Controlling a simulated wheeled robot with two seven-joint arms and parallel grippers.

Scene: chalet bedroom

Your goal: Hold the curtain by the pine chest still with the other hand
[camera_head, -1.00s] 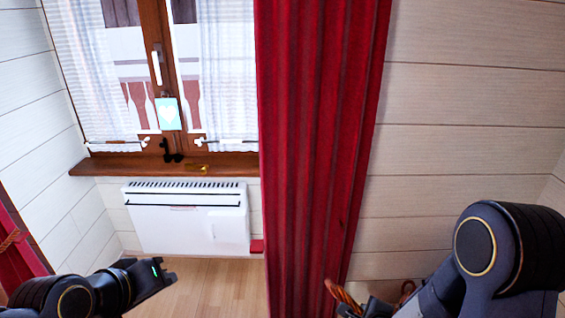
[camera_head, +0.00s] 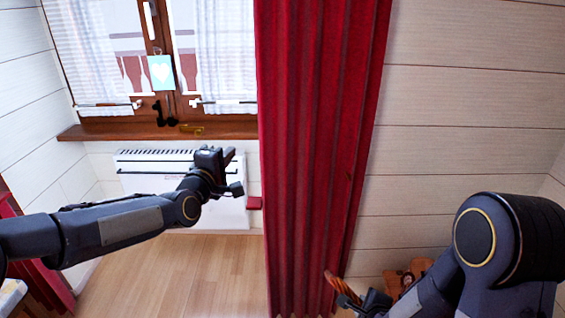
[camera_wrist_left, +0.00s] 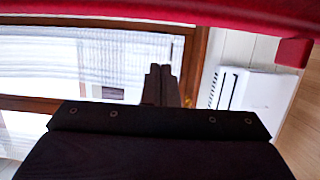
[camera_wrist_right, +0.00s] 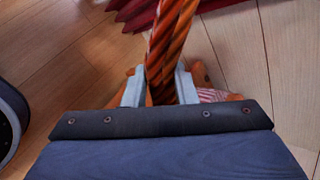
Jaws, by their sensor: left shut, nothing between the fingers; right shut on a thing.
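The red curtain (camera_head: 315,140) hangs in long folds right of the window in the head view; its lower end runs out of the picture. It also crosses the top of the left wrist view (camera_wrist_left: 160,10). My left gripper (camera_head: 222,153) is shut and empty, left of the curtain, with a gap showing between them in the head view. My right gripper (camera_wrist_right: 160,85) is shut on a twisted orange-brown cord (camera_wrist_right: 172,40). The cord also shows beside the curtain's lower right edge (camera_head: 343,287). I cannot clearly make out the pine chest.
A white heater (camera_head: 150,180) is under the wooden sill (camera_head: 100,132), behind my left arm. A small red thing (camera_head: 254,202) is beside the heater. An orange-brown thing (camera_head: 408,277), partly hidden, is near my right arm. Floor (camera_head: 190,270) is clear left of the curtain.

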